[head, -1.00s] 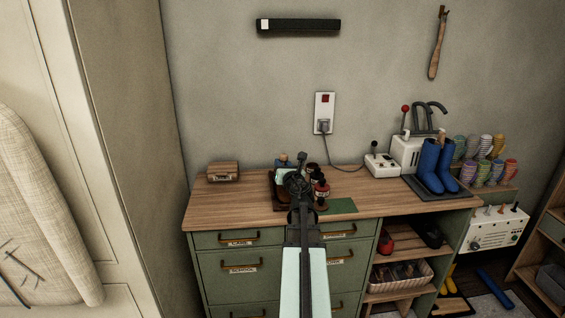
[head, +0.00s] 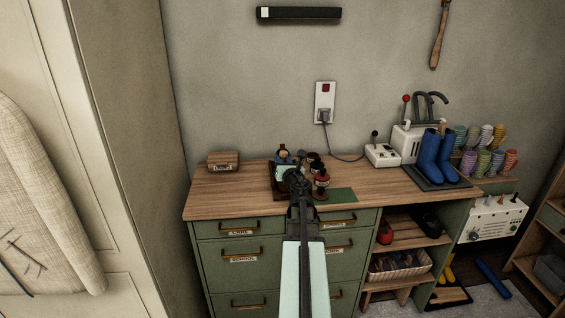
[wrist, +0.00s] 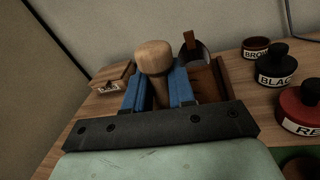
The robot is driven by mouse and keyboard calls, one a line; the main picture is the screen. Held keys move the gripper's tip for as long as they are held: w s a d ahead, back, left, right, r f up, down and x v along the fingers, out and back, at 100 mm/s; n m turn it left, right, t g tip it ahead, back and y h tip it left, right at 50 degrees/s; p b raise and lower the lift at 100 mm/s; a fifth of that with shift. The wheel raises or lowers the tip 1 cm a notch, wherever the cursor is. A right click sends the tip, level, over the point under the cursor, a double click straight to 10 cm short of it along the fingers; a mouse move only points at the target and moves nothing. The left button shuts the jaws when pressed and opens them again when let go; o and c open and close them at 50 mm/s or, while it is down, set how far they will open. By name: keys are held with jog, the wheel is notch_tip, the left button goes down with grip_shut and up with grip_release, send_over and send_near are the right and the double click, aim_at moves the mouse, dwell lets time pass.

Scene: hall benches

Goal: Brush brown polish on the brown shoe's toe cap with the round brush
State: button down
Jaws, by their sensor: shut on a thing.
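My gripper (wrist: 154,92) has its blue fingers shut on a pale wooden handle with a rounded knob (wrist: 153,57), which looks like the round brush. The handle is about upright; its lower end and any bristles are hidden. An open pot labelled "BRO…" (wrist: 256,58), the brown polish, stands to the right of my gripper in the wrist view. I cannot make out the brown shoe in either view.
Lidded black (wrist: 276,68) and red (wrist: 303,105) pots stand at right. A wooden rack (wrist: 222,72) with a dark cup (wrist: 193,60) is just behind my gripper. A small wooden box (head: 223,163) is left, blue boots (head: 437,158) right. The bench (head: 235,198) is bare at front left.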

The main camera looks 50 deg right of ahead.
jog(key=shift+w+d+f, duration=0.15)
jog(key=shift+f, duration=0.65)
dwell(0.4)
jog(key=shift+d, duration=0.1)
jog(key=shift+s+d+r, duration=0.1)
jog(key=shift+s+d, duration=0.9)
jog(key=shift+s, duration=0.1)
jog(key=shift+s+d, duration=1.15)
jog(key=shift+w+a, duration=0.1)
jog(key=shift+w+a, duration=2.15)
